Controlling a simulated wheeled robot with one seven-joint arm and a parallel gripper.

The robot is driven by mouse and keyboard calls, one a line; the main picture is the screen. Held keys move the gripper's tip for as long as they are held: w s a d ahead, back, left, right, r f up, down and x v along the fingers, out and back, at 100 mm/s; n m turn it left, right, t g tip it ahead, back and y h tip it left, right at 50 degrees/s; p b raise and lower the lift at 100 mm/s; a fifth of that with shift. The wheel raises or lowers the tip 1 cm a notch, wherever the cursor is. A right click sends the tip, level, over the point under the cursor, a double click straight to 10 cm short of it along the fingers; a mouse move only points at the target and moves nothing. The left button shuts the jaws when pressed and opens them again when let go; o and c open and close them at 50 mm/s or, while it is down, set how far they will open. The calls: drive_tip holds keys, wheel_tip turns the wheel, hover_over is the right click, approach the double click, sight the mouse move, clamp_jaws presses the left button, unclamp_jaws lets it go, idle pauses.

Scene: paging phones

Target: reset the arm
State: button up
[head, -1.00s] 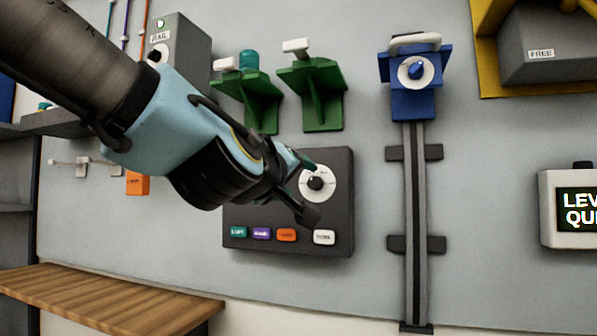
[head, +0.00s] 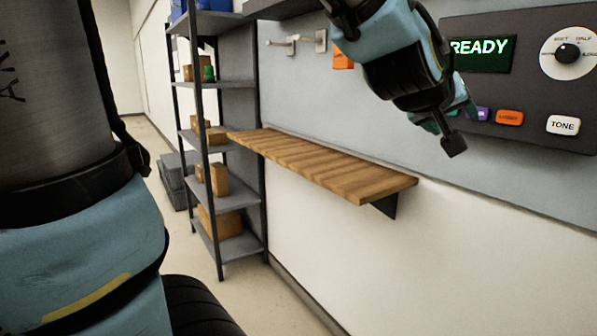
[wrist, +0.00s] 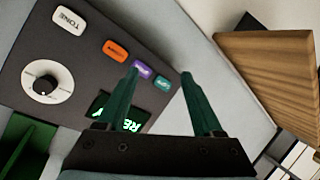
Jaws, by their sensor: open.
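My gripper (head: 452,122) is at the upper right of the head view, in front of the dark control panel (head: 525,75). It is open and empty, with its green fingers (wrist: 165,100) spread in the wrist view. The panel has a green-lit screen (head: 482,52) reading READY, a round dial (head: 567,53), and orange (head: 508,117) and white TONE (head: 562,125) buttons. In the wrist view one finger overlaps the panel by the purple button (wrist: 141,69) and the teal button (wrist: 162,83) lies between the fingers. I cannot tell whether a finger touches the panel.
A wooden wall shelf (head: 330,167) juts out below and left of my gripper. A grey rack (head: 228,105) with boxes stands further left. An orange item (head: 343,58) and small wall hooks (head: 283,42) are beside the arm. Open floor (head: 262,300) lies below the shelf.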

drive_tip(key=w+a+f+g+y+p, duration=0.1)
drive_tip(key=w+a+f+g+y, duration=0.15)
drive_tip(key=a+f, duration=0.65)
drive_tip(key=w+a+f+g+y, duration=0.1)
drive_tip(key=w+a+f+y, duration=0.3)
drive_tip(key=a+f, duration=0.45)
drive_tip(key=s+a+f+g+y, duration=0.1)
drive_tip(key=s+a+f+g, duration=0.1)
drive_tip(key=a, duration=0.6)
drive_tip(key=s+a+f+n+g+y, duration=0.1)
drive_tip(key=s+a+f, duration=0.3)
drive_tip(key=a, duration=0.4)
drive_tip(key=shift+s+a+n+g+y+p, duration=0.25)
drive_tip(key=shift+s+n+g+y+p, duration=0.05)
drive_tip(key=shift+g+y, duration=0.3)
drive_tip(key=shift+f, duration=0.1)
